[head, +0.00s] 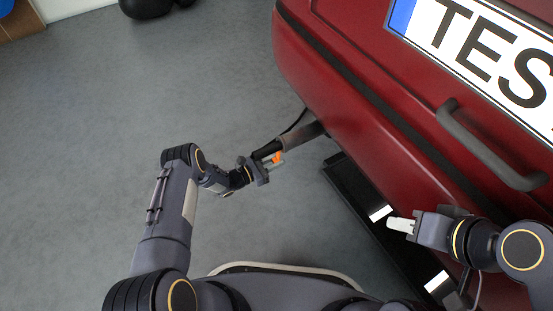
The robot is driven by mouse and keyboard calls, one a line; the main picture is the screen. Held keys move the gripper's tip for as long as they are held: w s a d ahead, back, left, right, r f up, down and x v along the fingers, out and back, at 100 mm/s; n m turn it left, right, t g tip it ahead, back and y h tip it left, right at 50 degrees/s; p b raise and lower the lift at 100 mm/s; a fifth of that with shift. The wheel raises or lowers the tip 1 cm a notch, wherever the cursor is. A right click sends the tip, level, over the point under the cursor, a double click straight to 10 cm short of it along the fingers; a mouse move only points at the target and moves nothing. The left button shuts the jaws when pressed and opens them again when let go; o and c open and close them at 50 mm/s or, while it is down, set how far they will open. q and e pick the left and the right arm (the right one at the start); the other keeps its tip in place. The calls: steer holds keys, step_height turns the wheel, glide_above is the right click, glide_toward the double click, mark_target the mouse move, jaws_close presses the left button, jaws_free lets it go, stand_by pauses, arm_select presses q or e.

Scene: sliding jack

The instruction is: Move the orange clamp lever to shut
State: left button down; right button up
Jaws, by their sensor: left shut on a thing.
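The orange clamp lever (278,157) is small in the head view, beside the grey cylindrical pipe (312,131) that sticks out under the red car. My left gripper (273,163) is at the lever, its fingers shut on it and partly hiding it. The exact angle of the lever is too small to tell. My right gripper (400,224) is in front of the car's lower edge at the right, well away from the lever. Its light fingertips look close together, and I cannot tell whether they are apart.
The red car rear (350,75) fills the upper right, with a dark handle (490,150) and a licence plate (490,45). A black bar with white patches (350,190) lies below the bumper. The grey floor (130,90) at the left is clear.

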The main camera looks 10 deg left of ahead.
arm_select(q)
steer(key=shift+a, duration=0.15)
steer(key=c, duration=1.2)
jaws_free()
steer(key=shift+c, duration=0.2)
steer(key=shift+s+a, duration=0.15)
steer(key=shift+a, duration=0.1)
steer(key=p+v, duration=0.2)
steer(key=v, duration=0.5)
steer(key=shift+p, duration=0.3)
